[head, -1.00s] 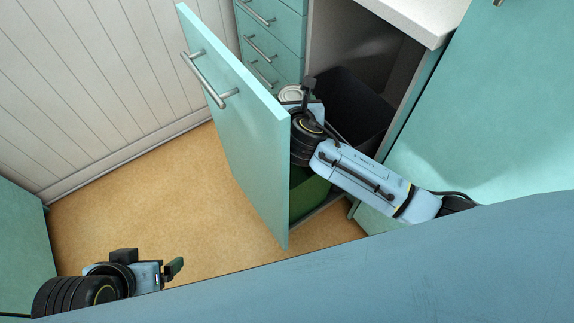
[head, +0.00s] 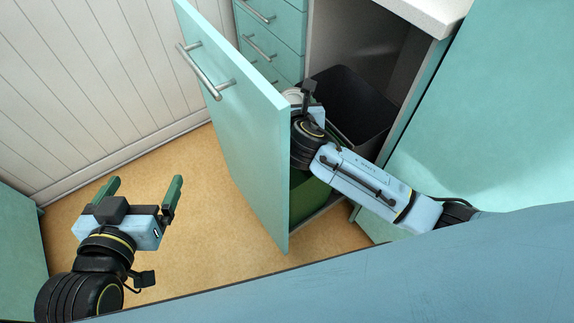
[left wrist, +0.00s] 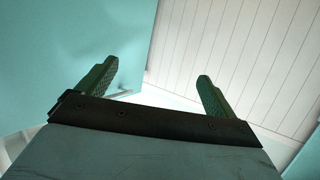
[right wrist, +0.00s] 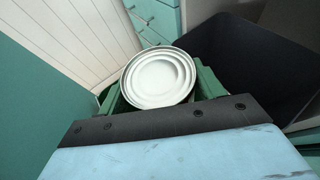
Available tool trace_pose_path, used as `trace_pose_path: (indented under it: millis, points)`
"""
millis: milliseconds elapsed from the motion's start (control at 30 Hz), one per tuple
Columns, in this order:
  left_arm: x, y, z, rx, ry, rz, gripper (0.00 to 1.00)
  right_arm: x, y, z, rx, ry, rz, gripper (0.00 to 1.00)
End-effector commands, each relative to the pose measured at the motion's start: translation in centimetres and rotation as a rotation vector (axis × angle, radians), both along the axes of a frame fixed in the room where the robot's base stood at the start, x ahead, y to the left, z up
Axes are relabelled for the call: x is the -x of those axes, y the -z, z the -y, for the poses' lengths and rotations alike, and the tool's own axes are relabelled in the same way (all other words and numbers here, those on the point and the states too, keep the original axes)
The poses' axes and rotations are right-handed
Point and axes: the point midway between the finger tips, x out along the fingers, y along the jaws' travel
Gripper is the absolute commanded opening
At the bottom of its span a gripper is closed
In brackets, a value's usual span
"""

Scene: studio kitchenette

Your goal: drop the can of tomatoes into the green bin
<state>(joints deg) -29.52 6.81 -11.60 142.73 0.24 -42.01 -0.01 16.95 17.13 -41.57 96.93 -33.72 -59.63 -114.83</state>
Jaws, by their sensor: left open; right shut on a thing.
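The can of tomatoes (right wrist: 158,78) shows its pale round metal end in the right wrist view, between the green fingers of my right gripper (right wrist: 160,90), which is shut on it. In the head view the can (head: 294,95) is mostly hidden behind the door panel and my right gripper (head: 308,100). The green bin (head: 309,200) stands low behind the door panel, below my right wrist; most of it is hidden. My left gripper (head: 145,190) is open and empty over the floor at the left, and its spread fingers (left wrist: 160,90) show in the left wrist view.
A turquoise door panel (head: 235,130) with a bar handle (head: 204,74) stands pulled out from the cabinet. A black bin (head: 355,112) sits behind the green one. Drawers (head: 270,40) are at the back. The wood floor (head: 200,200) at left is free.

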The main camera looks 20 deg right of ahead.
Motion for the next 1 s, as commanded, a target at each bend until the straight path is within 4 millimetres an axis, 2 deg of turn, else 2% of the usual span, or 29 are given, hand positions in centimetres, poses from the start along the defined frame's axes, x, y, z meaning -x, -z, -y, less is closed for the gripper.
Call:
trace_pose_path:
  millis: [300,600,800,1000]
  points:
    - [-1.2,-4.4,1.2,0.079,0.02,0.274,0.93,-0.1,0.8,0.0,0.0,-0.001,0.004,0.24]
    - [-1.0,-8.4,1.9,0.151,0.036,0.51,0.93,-0.1,1.4,-0.1,-0.001,-0.001,0.004,0.24]
    - [-0.6,-10.0,2.1,0.181,0.042,0.604,0.93,-0.1,1.6,-0.1,-0.001,-0.001,0.005,0.24]
    - [-0.5,-10.5,2.1,0.19,0.043,0.632,0.93,-0.1,1.6,0.0,-0.001,-0.001,0.004,0.24]
